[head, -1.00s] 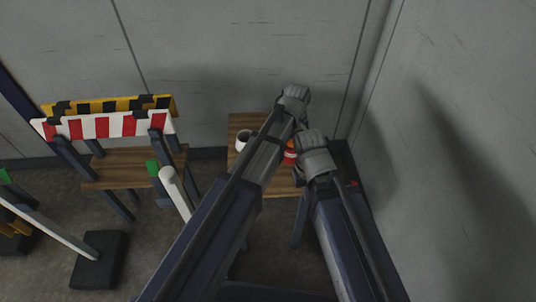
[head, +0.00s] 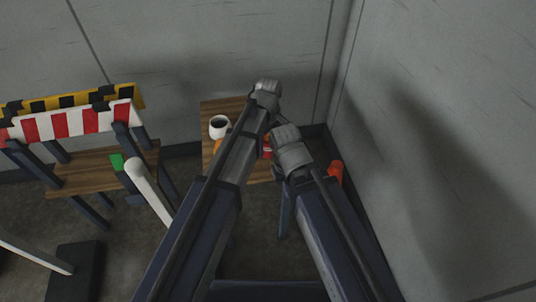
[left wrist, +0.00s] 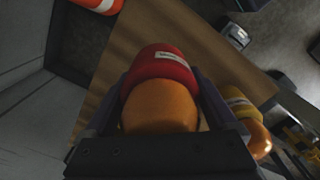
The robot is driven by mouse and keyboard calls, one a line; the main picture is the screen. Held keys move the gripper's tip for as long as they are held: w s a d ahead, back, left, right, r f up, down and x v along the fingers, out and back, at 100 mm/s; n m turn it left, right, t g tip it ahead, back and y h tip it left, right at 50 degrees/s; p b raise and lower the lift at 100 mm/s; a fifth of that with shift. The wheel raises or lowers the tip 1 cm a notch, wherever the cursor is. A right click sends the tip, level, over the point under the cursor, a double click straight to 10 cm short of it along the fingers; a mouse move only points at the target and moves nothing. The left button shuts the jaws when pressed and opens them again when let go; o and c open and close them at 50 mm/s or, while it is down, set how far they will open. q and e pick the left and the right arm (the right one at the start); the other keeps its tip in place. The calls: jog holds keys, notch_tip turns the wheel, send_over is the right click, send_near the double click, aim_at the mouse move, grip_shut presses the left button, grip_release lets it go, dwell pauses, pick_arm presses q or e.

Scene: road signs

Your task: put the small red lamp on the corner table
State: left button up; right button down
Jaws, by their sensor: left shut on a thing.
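The small red lamp has a red body with a white label and an orange dome; it fills the middle of the left wrist view (left wrist: 162,70). My left gripper (left wrist: 163,95) is shut on it, one finger on each side. In the head view the left gripper (head: 267,93) is over the wooden corner table (head: 222,104), its fingers hidden. A bit of red (head: 267,152) shows between my arms. Whether the lamp touches the tabletop is unclear. My right gripper (head: 290,148) is close beside, near the table's right side; its jaws are hidden.
A white mug (head: 219,126) and a yellow lamp with an orange dome (left wrist: 245,115) stand on the table. An orange object with a white band (left wrist: 97,4) is beside the table, by the wall. Left are a striped barrier (head: 75,123) and a wooden bench (head: 90,172).

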aim_at(269, 149)
pick_arm(q)
jog(key=shift+f+b, duration=1.8)
jog(key=shift+f, duration=0.1)
jog(key=shift+f, duration=0.15)
jog(key=o, duration=1.4)
jog(key=shift+c, duration=0.2)
jog(key=shift+r, duration=0.2)
notch_tip(269, 149, up, 12)
jog(key=p, duration=1.2)
jog(key=shift+r, duration=0.1)
